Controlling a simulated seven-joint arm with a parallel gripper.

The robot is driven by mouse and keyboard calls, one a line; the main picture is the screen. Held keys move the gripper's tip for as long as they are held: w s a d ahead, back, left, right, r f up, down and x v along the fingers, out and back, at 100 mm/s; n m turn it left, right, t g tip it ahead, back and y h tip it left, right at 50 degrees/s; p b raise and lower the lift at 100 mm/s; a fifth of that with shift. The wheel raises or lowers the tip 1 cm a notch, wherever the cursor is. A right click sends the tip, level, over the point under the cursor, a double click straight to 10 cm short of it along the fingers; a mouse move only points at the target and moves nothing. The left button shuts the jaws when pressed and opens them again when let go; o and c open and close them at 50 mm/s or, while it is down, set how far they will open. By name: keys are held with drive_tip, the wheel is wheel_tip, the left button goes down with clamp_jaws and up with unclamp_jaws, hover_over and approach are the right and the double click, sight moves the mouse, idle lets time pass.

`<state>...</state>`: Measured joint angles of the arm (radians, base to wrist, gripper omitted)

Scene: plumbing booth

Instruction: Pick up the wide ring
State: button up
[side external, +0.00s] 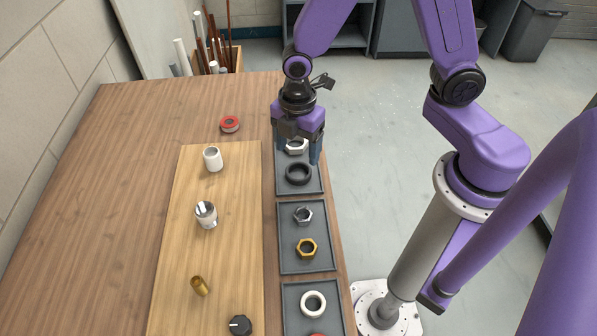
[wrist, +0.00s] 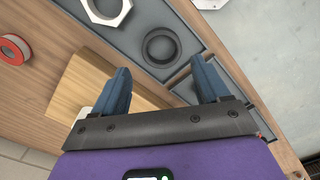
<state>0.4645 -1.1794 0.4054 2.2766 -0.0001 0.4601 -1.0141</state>
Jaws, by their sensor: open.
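A wide black ring (side external: 299,183) lies flat in the far grey tray (side external: 316,188), in front of a white hex nut (side external: 297,150). In the wrist view the black ring (wrist: 148,54) lies just beyond my fingertips, between their two lines, and the hex nut (wrist: 101,17) is at the upper left. My gripper (side external: 298,156) points down above the far tray with its fingers apart and empty. It also shows in the wrist view (wrist: 161,68). The fingers partly hide the hex nut in the side view.
A middle tray (side external: 326,262) holds a grey nut (side external: 303,221) and a brass nut (side external: 307,256). A near tray holds a white ring (side external: 304,308) and a red part. A wooden board (side external: 235,180) with several fittings lies to the left. A red tape roll (side external: 230,125) sits behind it.

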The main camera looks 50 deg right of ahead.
sight(299, 176)
drive_tip(key=shift+s+f, duration=0.15)
drive_tip(key=shift+f, duration=3.05)
drive_tip(key=c, duration=0.8)
drive_tip(key=shift+r, duration=0.15)
